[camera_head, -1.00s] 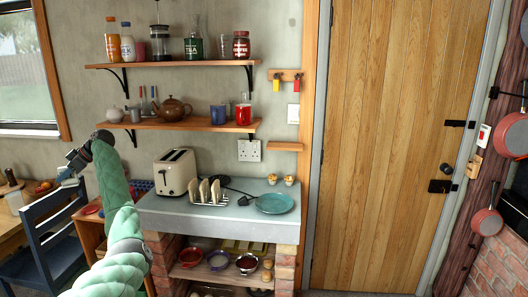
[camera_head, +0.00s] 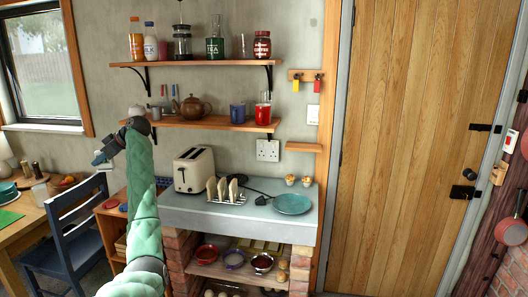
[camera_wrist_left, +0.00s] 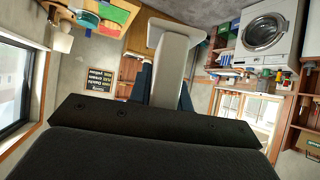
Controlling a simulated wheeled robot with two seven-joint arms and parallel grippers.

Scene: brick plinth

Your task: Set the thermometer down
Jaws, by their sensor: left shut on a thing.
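My left gripper (camera_head: 112,148) is raised at the left, in front of the wall and window side, left of the lower shelf. It is shut on the thermometer (camera_wrist_left: 172,70), a pale grey-white piece with a broad end and a narrower stem, which points away from the wrist between the dark fingers. In the head view the thermometer (camera_head: 99,158) is only a small pale shape at the fingertips, in the air above the blue chair. Its face cannot be made out. My right gripper is not in view.
A stone-topped brick plinth (camera_head: 250,230) holds a toaster (camera_head: 193,169), a toast rack (camera_head: 226,191), a teal plate (camera_head: 292,204) and two small cupcakes. Two wall shelves (camera_head: 205,122) hold jars and mugs. A blue chair (camera_head: 80,225) and wooden table (camera_head: 30,222) stand left.

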